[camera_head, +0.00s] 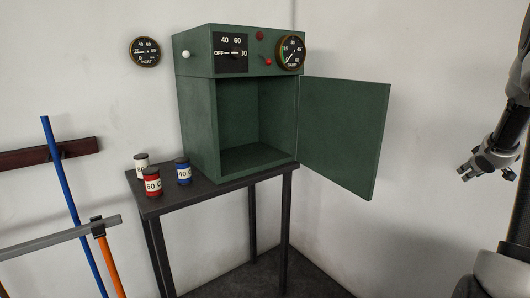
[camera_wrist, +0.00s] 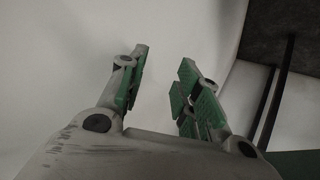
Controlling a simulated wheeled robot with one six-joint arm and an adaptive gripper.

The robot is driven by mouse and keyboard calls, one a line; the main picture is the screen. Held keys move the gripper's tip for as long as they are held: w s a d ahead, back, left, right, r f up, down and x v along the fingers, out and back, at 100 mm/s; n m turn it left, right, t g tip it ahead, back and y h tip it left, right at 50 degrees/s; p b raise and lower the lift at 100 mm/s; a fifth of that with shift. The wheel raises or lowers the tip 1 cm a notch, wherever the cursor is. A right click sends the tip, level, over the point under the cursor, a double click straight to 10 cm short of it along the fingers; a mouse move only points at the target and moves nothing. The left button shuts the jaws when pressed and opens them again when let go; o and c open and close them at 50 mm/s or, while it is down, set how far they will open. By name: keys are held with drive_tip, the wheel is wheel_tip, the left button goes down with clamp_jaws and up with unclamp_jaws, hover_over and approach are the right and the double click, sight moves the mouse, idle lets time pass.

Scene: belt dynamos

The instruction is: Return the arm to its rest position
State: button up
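My gripper (camera_head: 466,174) hangs at the right edge of the head view, well to the right of the open cabinet door and apart from everything. In the wrist view my gripper (camera_wrist: 163,85) shows its two green-padded fingers spread apart with nothing between them. Behind the fingers is pale wall. The green cabinet (camera_head: 197,118) stands on a dark table (camera_head: 200,195), and its door (camera_head: 344,135) is swung open to the right. Its inside looks empty.
A red can (camera_head: 152,188), a blue can (camera_head: 183,176) and a white can (camera_head: 141,160) stand on the table's left part. A blue pole (camera_head: 72,200) and an orange-handled tool (camera_head: 108,262) are at the left. Open room lies between door and arm.

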drive_tip(key=s+a+r+m+g, duration=0.2)
drive_tip(key=s+a+g, duration=0.2)
drive_tip(key=s+a, duration=0.6)
drive_tip(key=s+a+r+m+g, duration=0.25)
drive_tip(key=s+a, duration=0.35)
drive_tip(key=s, duration=0.7)
drive_tip(key=s+a+r+n+t+y, duration=0.1)
drive_tip(key=s+a+r, duration=0.2)
drive_tip(key=a, duration=0.7)
drive_tip(key=s+a+r+n+t+y, duration=0.1)
drive_tip(key=s+a+r+y, duration=0.1)
drive_tip(key=s+a, duration=0.6)
drive_tip(key=shift+a+r+n+y, duration=0.3)
drive_tip(key=shift+a+r+n, duration=0.1)
drive_tip(key=shift+a, duration=0.45)
